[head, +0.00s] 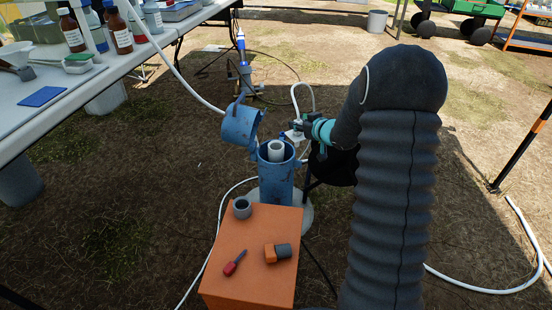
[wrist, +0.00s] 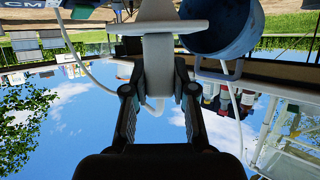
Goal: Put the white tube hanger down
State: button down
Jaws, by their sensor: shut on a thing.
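My gripper (head: 306,129) is just right of and above the open blue well casing (head: 276,184), with a white inner pipe (head: 276,150) standing in it. In the wrist view, my gripper (wrist: 159,92) is shut on the white tube hanger (wrist: 158,55), a pale flat piece with a wide crossbar above the fingertips. In the head view, the hanger (head: 295,136) is mostly hidden by the gripper. A white tube (head: 296,92) loops up behind the gripper. I cannot tell whether the hanger touches the casing or pipe.
The casing's blue lid (head: 241,124) is swung open to the left. An orange box (head: 250,258) in front carries a grey cap (head: 242,208), a red screwdriver (head: 235,263) and an orange-grey tool (head: 278,253). A white table (head: 110,65) with bottles stands left.

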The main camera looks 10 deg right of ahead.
jog(key=d, duration=0.1)
jog(key=d+r, duration=0.1)
jog(key=shift+w+d+r, duration=0.25)
jog(key=shift+w+d, duration=0.1)
jog(key=shift+d, duration=0.05)
jog(key=w+a+f+b, duration=0.3)
jog(key=w+a+f, duration=0.4)
jog(key=a+f, duration=0.2)
jog(key=shift+f, duration=0.85)
jog(key=shift+f, duration=0.15)
jog(key=c, duration=0.9)
grip_release()
jog(key=shift+c, duration=0.2)
